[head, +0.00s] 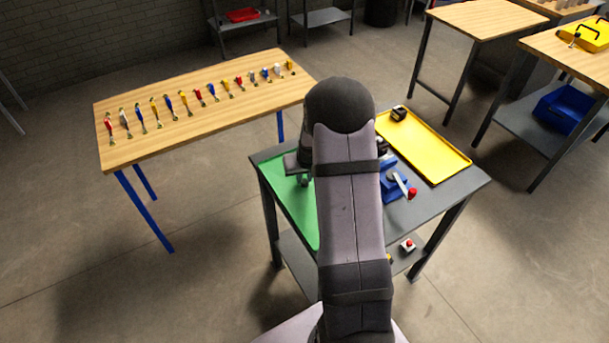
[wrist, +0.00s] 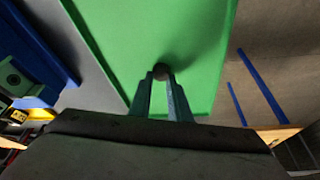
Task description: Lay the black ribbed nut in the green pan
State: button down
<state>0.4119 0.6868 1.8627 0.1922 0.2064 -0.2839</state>
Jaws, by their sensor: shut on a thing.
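The green pan (head: 283,188) lies on the left part of the grey table, partly hidden behind my arm in the head view. It fills much of the wrist view (wrist: 195,25). My gripper (wrist: 161,80) is over the pan, its two fingers shut on the dark nut (wrist: 160,70), a small round thing at the fingertips. A shadow falls on the pan beside the nut. I cannot tell whether the nut touches the pan floor. In the head view my gripper (head: 304,181) shows just left of my arm, over the pan.
On the same grey table (head: 455,190) stand a yellow tray (head: 440,155) with a dark block (head: 398,114) in it, and a blue fixture (head: 392,187) with a red-tipped lever (head: 411,193). A wooden table (head: 180,125) with a row of coloured tools stands behind at the left.

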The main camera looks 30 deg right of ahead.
jog(key=shift+f, duration=0.1)
jog(key=c, duration=2.1)
grip_release()
jog(key=shift+f, duration=0.1)
jog(key=o, duration=0.5)
jog(key=shift+c, duration=0.2)
jog(key=shift+r, duration=0.45)
jog(key=b+v, duration=0.1)
jog(key=v, duration=1)
jog(key=shift+s+r+b, duration=0.2)
jog(key=shift+s+b, duration=0.05)
jog(key=shift+b, duration=0.1)
